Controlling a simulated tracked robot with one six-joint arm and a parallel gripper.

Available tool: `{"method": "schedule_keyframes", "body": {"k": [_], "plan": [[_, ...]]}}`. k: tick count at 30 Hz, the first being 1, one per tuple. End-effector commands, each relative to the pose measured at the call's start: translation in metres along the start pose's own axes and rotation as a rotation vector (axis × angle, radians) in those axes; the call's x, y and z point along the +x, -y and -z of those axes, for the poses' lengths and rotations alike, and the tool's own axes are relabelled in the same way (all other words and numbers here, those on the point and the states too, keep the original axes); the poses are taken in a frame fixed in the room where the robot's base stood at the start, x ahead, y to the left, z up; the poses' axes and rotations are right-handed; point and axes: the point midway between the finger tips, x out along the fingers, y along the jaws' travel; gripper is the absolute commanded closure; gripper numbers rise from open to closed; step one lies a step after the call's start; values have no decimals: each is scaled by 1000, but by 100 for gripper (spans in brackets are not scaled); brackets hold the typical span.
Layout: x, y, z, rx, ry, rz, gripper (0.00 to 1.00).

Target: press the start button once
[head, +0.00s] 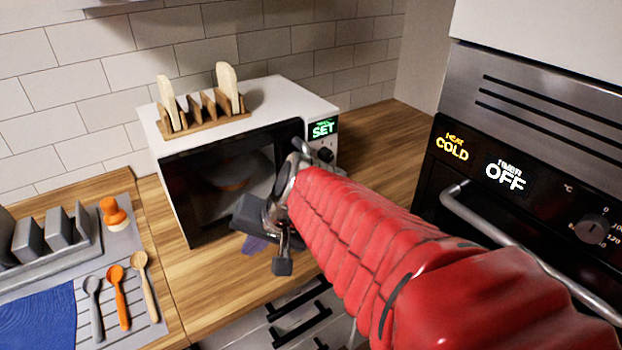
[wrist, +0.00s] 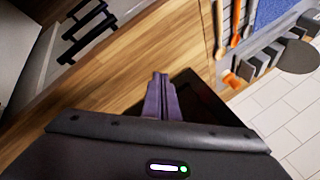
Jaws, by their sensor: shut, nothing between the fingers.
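The white microwave (head: 275,97) stands on the wooden counter against the tiled wall, its dark door shut. Its green display (head: 324,128) reads SET at the upper right of its front. A dark round knob (head: 326,155) shows below the display. My wrist and red-sleeved arm cover most of the lower control panel, and I cannot make out a start button. My gripper (head: 255,245) is in front of the lower part of the microwave door. Its purple fingers (wrist: 160,84) are together and empty in the wrist view, pointing over the counter.
A wooden rack (head: 203,118) with bread slices sits on the microwave. A grey mat (head: 145,300) with spoons and a blue cloth (head: 38,318) lie at left. The oven (head: 505,130) at right shows COLD and OFF, with a protruding handle (head: 500,240). Counter is clear before the microwave.

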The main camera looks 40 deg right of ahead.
Motion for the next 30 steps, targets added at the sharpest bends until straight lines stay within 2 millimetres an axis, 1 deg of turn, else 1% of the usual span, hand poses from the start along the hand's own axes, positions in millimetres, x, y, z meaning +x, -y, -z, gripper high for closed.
{"method": "schedule_keyframes", "body": {"k": [1,5,8,11,14,17,18,21,24,27,30], "plan": [[5,-8,13,87,-10,9,100],[14,-25,46,312,-49,46,100],[19,-44,74,487,-88,74,100],[23,-69,100,663,-132,100,100],[25,-98,126,841,-183,127,100],[25,-133,150,1019,-238,152,100],[25,-148,158,1090,-262,163,100],[23,-184,174,1248,-317,186,100],[20,-212,185,1366,-362,204,100],[18,-229,190,1432,-388,216,100],[18,-234,192,1453,-397,219,100]]}}
